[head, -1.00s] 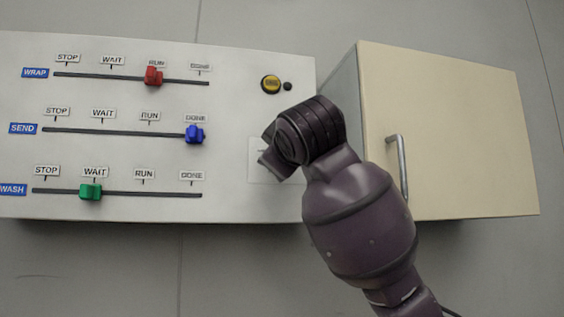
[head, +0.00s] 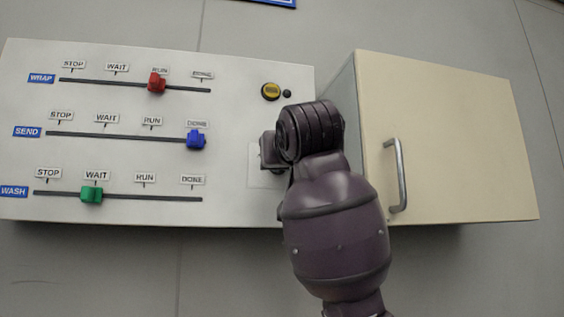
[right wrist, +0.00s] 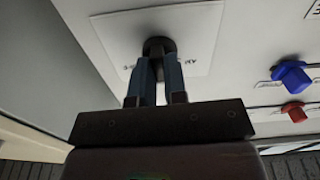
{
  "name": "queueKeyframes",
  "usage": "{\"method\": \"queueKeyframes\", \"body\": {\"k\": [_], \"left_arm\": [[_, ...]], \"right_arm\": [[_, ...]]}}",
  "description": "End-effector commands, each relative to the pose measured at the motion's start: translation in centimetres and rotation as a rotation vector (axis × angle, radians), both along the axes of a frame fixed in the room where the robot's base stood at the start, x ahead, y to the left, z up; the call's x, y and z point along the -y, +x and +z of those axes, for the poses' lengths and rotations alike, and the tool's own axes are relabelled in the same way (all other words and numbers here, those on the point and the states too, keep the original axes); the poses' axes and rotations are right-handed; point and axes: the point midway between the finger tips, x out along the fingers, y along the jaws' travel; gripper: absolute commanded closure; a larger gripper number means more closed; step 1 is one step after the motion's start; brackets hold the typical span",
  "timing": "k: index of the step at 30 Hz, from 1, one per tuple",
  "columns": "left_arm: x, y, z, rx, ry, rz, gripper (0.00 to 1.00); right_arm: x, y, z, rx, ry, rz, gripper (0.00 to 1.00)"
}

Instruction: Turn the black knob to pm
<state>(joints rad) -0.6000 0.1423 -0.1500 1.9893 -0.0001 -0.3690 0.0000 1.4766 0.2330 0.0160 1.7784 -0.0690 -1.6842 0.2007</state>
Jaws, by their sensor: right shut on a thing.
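The black knob (right wrist: 158,45) sits on a white label plate (right wrist: 200,22) in the right wrist view. My right gripper (right wrist: 159,66) is shut on the knob, its two fingers on either side of it. Lettering shows to the right of the knob on the plate, seen upside down and partly covered; a mark left of it is too small to read. In the head view my right arm and gripper (head: 272,152) reach the panel and hide the knob, leaving part of the plate (head: 262,182) in view. My left gripper is not in view.
The white panel (head: 235,110) carries a red slider (head: 157,83), a blue slider (head: 196,139) and a green slider (head: 91,195), left of my gripper. A yellow button (head: 271,91) is above it. A beige cabinet door (head: 455,130) with a metal handle (head: 400,175) is to the right.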

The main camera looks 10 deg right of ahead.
Motion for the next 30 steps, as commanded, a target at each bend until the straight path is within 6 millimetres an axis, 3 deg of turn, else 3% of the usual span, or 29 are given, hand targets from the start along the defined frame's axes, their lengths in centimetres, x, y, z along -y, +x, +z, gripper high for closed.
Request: {"method": "queueKeyframes", "body": {"k": [21,22,26,30], "left_arm": [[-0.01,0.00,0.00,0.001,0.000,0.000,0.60],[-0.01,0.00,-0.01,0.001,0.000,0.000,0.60],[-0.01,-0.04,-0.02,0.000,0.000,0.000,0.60],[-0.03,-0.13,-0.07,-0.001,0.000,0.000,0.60]], "right_arm": [[0.02,-0.01,0.04,0.000,0.070,0.000,1.00],[0.02,-0.01,0.04,0.000,0.070,0.000,0.83],[0.03,-0.01,0.03,0.000,0.070,0.000,0.63],[0.03,-0.01,0.03,0.000,0.069,0.000,0.62]]}}
